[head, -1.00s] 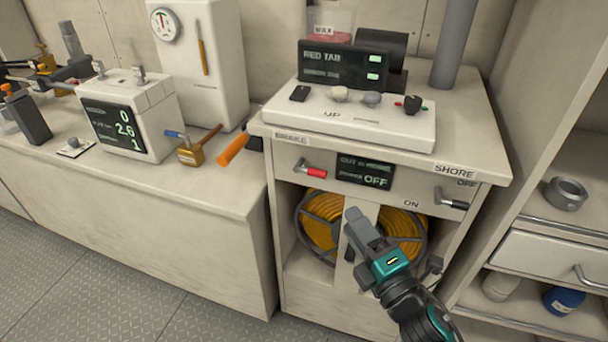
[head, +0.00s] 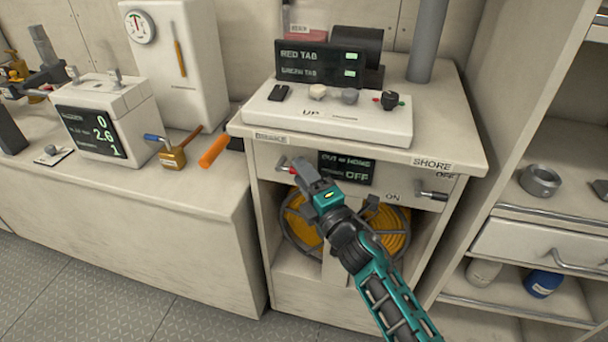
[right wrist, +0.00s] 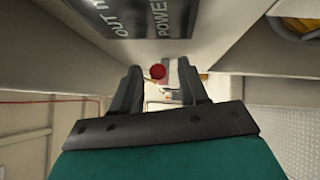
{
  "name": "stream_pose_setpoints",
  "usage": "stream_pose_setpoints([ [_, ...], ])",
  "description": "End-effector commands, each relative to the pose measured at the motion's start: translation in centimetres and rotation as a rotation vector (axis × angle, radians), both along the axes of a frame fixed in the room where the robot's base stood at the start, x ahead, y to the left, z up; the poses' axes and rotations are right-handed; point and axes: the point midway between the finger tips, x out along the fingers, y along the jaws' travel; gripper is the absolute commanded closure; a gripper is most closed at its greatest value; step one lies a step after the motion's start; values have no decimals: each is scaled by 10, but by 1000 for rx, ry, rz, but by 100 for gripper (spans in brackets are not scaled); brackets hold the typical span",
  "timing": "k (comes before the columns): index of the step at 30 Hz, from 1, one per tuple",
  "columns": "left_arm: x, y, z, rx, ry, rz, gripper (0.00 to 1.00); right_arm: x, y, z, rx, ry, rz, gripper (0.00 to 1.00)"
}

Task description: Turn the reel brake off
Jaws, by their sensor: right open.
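A small lever with a red grip (head: 292,170) sits on the cabinet front, under a small label on the counter's edge (head: 271,137). My right gripper (head: 302,168) is at this lever and partly covers its red grip. In the right wrist view the red end of the lever (right wrist: 158,71) shows between the two open fingers, near their tips. I cannot tell whether the fingers touch it. The dark display (head: 346,168) beside the lever reads OFF on its lower line. My left gripper is not in view.
A second lever (head: 432,195) sits to the right, by the SHORE, OFF and ON labels. The yellow hose reel (head: 395,240) is in the cabinet opening, behind my right arm. A white control panel (head: 340,118) lies on the counter above. Open shelves (head: 550,205) stand at the right.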

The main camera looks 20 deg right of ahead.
Motion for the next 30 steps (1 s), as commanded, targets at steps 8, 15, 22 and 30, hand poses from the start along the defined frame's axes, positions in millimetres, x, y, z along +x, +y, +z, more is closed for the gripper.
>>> stream_pose_setpoints([
  [8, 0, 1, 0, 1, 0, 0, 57, 2, 1, 0, 0, 0, 0, 57],
  [15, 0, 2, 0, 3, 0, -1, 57, 2, 1, 0, 0, 0, 0, 78],
  [22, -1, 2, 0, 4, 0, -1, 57, 2, 1, 0, 0, 0, 0, 100],
  [30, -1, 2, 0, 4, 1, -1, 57, 2, 1, 0, 0, 0, 0, 100],
])
